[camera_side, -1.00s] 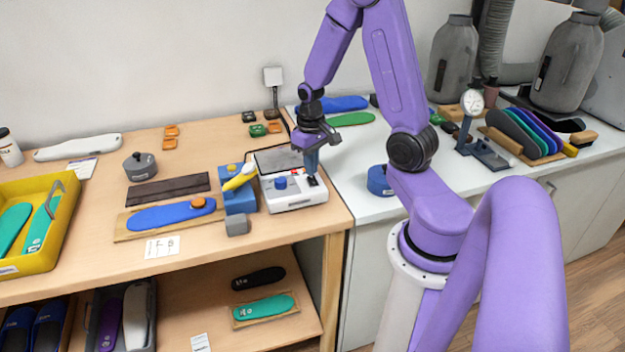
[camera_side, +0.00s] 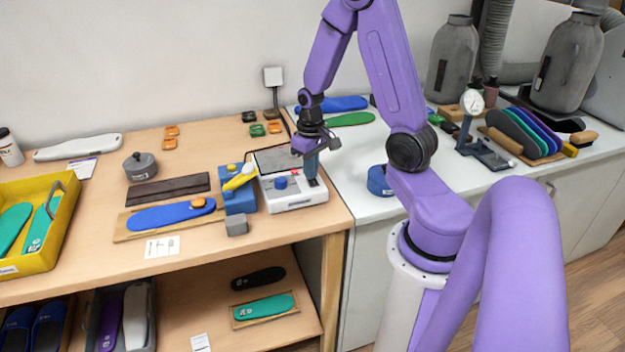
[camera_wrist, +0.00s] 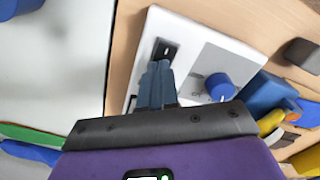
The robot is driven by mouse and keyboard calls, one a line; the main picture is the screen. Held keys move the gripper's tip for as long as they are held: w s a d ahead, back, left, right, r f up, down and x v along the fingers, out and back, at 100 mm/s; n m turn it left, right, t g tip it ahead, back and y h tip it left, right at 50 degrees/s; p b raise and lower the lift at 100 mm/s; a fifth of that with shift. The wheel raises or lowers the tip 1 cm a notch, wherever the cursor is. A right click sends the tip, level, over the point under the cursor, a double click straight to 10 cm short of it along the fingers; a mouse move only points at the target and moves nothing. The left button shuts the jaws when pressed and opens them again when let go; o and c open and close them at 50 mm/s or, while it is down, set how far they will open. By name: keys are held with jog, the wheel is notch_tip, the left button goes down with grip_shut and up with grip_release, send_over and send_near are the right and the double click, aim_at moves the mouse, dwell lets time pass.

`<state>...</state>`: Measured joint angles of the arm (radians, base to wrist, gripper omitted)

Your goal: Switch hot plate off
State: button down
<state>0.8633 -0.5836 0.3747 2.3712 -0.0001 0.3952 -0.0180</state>
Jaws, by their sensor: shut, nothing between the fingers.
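The hot plate (camera_side: 292,203) is a white box with a dark top plate (camera_side: 276,158) and a blue knob (camera_side: 281,182), at the right end of the wooden bench. Its black rocker switch (camera_wrist: 166,48) shows at the front right corner in the side view, partly behind my fingers. My gripper (camera_side: 311,177) points down over that corner with its fingers together and empty. In the wrist view, the fingertips (camera_wrist: 160,64) are right at the switch's near end; I cannot tell whether they touch it. The blue knob (camera_wrist: 220,87) stands to their right.
A blue block (camera_side: 239,201) with a yellow-handled tool (camera_side: 240,177) stands close left of the hot plate. A grey cube (camera_side: 237,225) is in front of it. A blue round object (camera_side: 379,181) sits on the white counter to the right.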

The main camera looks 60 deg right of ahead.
jog(key=shift+r, duration=0.1)
notch_tip(320, 180, up, 7)
dwell(0.9)
jog(key=s+a+r+n, duration=0.2)
jog(key=s+a+n, duration=0.25)
jog(key=a, duration=0.55)
jog(key=s+a+r+n, duration=0.2)
jog(key=s+a+n, duration=0.3)
jog(key=a, duration=0.4)
jog(key=s+a+r+n, duration=0.1)
jog(key=s+a+n, duration=0.2)
jog(key=s+n, duration=0.3)
jog(key=shift+s+a+r, duration=0.25)
jog(key=shift+s+a, duration=0.05)
jog(key=shift+s, duration=0.6)
